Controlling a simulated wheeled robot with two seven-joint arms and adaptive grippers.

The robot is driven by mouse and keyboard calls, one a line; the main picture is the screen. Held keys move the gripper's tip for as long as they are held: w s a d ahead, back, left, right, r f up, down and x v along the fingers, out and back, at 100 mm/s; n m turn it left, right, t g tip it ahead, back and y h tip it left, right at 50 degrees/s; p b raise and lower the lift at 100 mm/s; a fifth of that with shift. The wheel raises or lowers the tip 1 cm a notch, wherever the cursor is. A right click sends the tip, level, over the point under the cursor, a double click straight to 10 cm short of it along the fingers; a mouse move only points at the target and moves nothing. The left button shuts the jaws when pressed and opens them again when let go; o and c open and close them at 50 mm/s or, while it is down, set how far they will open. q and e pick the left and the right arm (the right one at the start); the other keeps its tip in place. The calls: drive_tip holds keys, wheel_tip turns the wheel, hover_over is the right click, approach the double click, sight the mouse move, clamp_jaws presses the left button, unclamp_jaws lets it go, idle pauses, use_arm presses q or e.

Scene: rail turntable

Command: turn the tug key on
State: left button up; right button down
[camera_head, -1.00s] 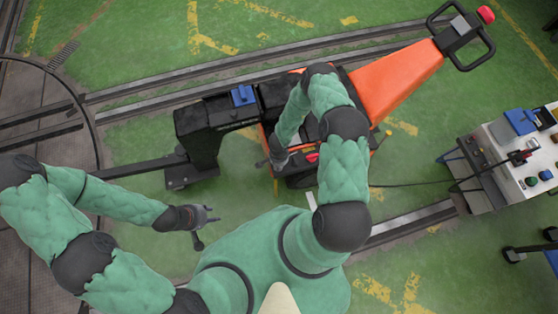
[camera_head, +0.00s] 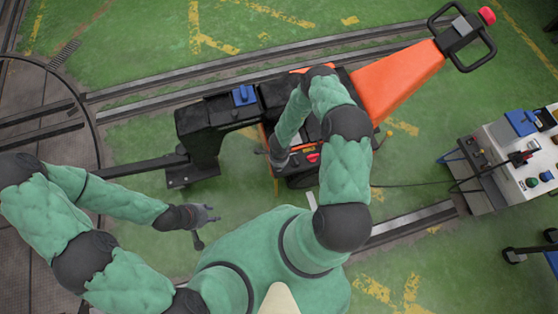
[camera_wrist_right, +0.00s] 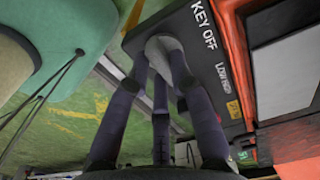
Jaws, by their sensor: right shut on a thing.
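The orange and black rail tug (camera_head: 395,82) stands on the rails. In the right wrist view, its dark panel (camera_wrist_right: 195,30) carries the words KEY OFF. A grey rounded key knob (camera_wrist_right: 163,45) sits beside these words. My right gripper (camera_wrist_right: 162,62) is shut on the knob, with fingers on both sides of it; they hide part of it. In the head view, my right gripper (camera_head: 278,160) is at the tug's near side, mostly hidden by its own arm. My left gripper (camera_head: 207,226) is open and empty above the green floor, left of my body.
A red button (camera_head: 313,158) is on the tug just right of my right gripper. A white control console (camera_head: 510,160) stands at the right, with a cable running toward the tug. The turntable edge (camera_head: 95,140) is at the left. Green floor is free around my left gripper.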

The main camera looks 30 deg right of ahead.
idle(0.3)
drive_tip(key=c, duration=1.1)
unclamp_jaws()
wheel_tip(320, 180, up, 12)
